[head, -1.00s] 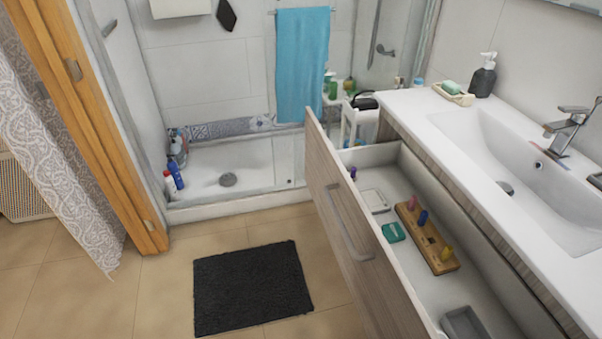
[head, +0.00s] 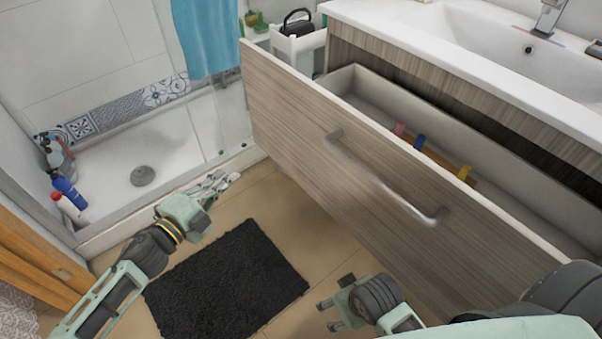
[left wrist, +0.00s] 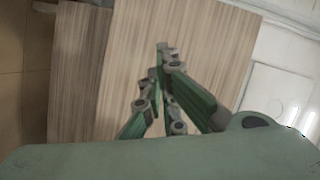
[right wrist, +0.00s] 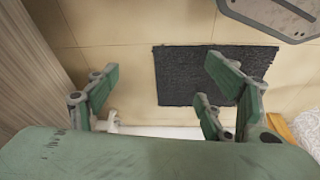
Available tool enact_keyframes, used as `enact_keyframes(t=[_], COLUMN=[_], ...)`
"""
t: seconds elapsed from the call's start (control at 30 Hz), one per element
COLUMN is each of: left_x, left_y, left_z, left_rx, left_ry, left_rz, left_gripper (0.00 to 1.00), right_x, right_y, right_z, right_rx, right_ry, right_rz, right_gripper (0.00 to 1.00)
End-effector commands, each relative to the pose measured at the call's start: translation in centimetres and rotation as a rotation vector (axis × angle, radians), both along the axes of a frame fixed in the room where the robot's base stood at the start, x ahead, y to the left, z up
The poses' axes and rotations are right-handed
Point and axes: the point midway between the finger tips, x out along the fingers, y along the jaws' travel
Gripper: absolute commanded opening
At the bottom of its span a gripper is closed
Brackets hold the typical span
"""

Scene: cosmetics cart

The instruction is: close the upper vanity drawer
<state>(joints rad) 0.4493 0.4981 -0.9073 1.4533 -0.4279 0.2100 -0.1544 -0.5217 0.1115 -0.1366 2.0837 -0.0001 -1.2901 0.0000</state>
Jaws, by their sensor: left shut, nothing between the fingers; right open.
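The upper vanity drawer (head: 290,125) stands pulled out, with a wood-grain front and a curved metal handle (head: 385,178). Pink, blue and yellow items on a wooden holder (head: 440,160) show inside it; its floor is mostly hidden by the front. My left gripper (head: 222,183) is shut and empty, left of the drawer front and apart from it. In the left wrist view its fingers (left wrist: 163,50) are together before wood-grain panels. My right gripper (head: 326,315) is open and empty, low in front of the drawer. Its spread fingers show in the right wrist view (right wrist: 160,80) above the floor.
A dark mat (head: 228,285) lies on the tiled floor between my arms. The shower tray (head: 150,150) with bottles (head: 66,190) is at the left. A white rack (head: 298,45) stands behind the drawer's far end. The white sink counter (head: 440,45) overhangs the drawer.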

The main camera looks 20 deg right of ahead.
Motion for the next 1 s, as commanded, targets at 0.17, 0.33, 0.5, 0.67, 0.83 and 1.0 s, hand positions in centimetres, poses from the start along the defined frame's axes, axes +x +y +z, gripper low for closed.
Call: enact_keyframes(t=[0.17, 0.33, 0.5, 0.67, 0.83, 1.0], left_x=[-4.3, -6.9, -6.9, -5.8, -4.6, -3.3], left_y=[-4.2, -5.8, -7.2, -10.1, -13.6, -16.8], left_z=[3.1, 4.4, 4.8, 4.7, 4.7, 4.6], left_rx=[0.081, 0.115, 0.117, 0.115, 0.116, 0.116], left_ry=[-0.235, -0.326, -0.34, -0.338, -0.339, -0.337], left_rz=[-0.237, -0.338, -0.355, -0.353, -0.354, -0.352], left_gripper=[0.0, 0.0, 0.0, 0.0, 0.0, 0.0], right_x=[-0.6, -1.4, -1.5, -1.5, -1.5, -0.7], right_y=[-0.2, -0.4, -0.4, -0.4, -0.4, -0.2], right_z=[4.0, 6.4, 6.9, 6.5, 5.8, 5.3], right_rx=[0.002, 0.002, 0.002, 0.002, 0.002, 0.008], right_ry=[-0.036, -0.047, -0.047, -0.048, -0.048, -0.08], right_rz=[-0.004, -0.006, -0.007, -0.007, -0.007, -0.004], right_gripper=[0.74, 0.74, 0.74, 0.74, 0.74, 0.74])
